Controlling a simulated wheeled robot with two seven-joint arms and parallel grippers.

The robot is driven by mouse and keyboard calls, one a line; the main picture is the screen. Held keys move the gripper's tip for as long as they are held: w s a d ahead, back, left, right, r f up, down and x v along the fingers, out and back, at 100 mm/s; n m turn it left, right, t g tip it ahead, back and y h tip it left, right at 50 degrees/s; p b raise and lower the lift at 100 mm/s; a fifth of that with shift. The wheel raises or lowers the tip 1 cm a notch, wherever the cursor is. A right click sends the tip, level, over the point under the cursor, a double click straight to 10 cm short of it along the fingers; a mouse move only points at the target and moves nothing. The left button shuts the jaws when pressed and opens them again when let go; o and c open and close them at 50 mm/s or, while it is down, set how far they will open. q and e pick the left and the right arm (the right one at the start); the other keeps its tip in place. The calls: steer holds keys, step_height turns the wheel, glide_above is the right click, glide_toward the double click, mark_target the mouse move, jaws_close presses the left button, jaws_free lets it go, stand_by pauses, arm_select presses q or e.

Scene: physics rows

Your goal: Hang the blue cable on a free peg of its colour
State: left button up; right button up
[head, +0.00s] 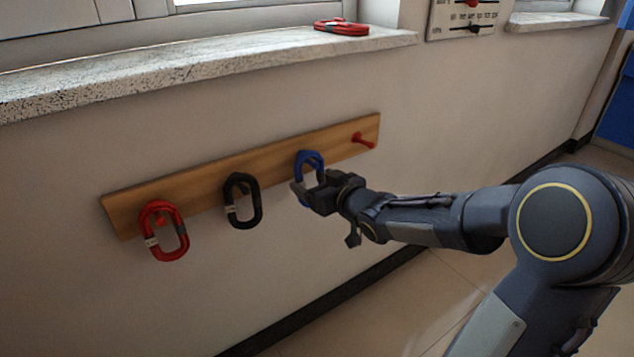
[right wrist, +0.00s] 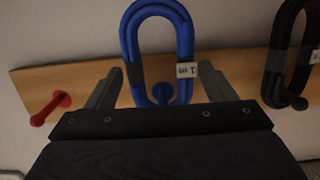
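The blue cable (head: 308,159) is a coiled loop with a white tag. It is at the third peg from the left on the wooden rail. In the right wrist view the blue cable (right wrist: 134,45) appears upside down, its loop around a blue peg (right wrist: 168,92). My right gripper (head: 304,190) is in front of the lower part of the cable. In the right wrist view my right gripper (right wrist: 160,85) is open, with one finger on each side of the loop and a gap to it. My left gripper is out of view.
The wooden rail (head: 275,160) on the wall also carries a red cable (head: 184,240) and a black cable (head: 257,203). A bare red peg (head: 362,140) is at its right end. Another red cable (head: 341,27) lies on the stone sill (head: 220,57) above.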

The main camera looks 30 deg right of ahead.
steer(key=shift+o, duration=1.4)
steer(key=shift+s+d+m+g+h+p, duration=0.6)
steer(key=shift+s+m+g+p, duration=0.65)
steer(key=shift+s, duration=4.5)
steer(key=s+a+f+g+y, duration=0.2)
steer(key=s+a+g, duration=0.3)
steer(key=s, duration=0.4)
steer(key=s+a+f+g+y, duration=0.2)
steer(key=s+a, duration=0.6)
steer(key=s, duration=0.2)
step_height(320, 180, up, 35)
steer(key=p, duration=3.6)
steer(key=shift+w+d, duration=0.15)
steer(key=shift+w, duration=0.1)
